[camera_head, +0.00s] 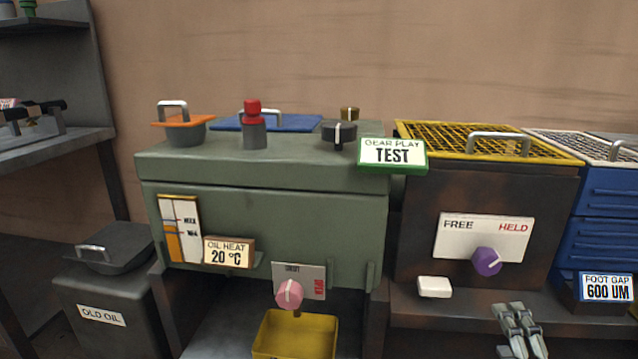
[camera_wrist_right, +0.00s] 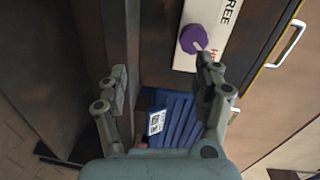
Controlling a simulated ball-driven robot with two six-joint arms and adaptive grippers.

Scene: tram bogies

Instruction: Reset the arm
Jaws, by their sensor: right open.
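My right gripper (camera_head: 522,330) shows at the bottom right of the head view, in front of the brown box and below its purple knob (camera_head: 487,262). In the right wrist view my right gripper (camera_wrist_right: 165,90) has its two fingers spread apart with nothing between them. The purple knob also shows there (camera_wrist_right: 193,40), just beyond the right finger, on a white FREE/HELD plate (camera_wrist_right: 208,25). I cannot tell whether the finger touches anything. My left gripper is in neither view.
The green gearbox (camera_head: 270,215) stands at centre, with a pink knob (camera_head: 289,293) and a yellow bin (camera_head: 295,335) below. The brown box has a yellow mesh lid (camera_head: 470,140). A white block (camera_head: 434,287) lies on the ledge. A blue unit (camera_head: 605,210) stands at right, an old-oil bin (camera_head: 105,300) at left.

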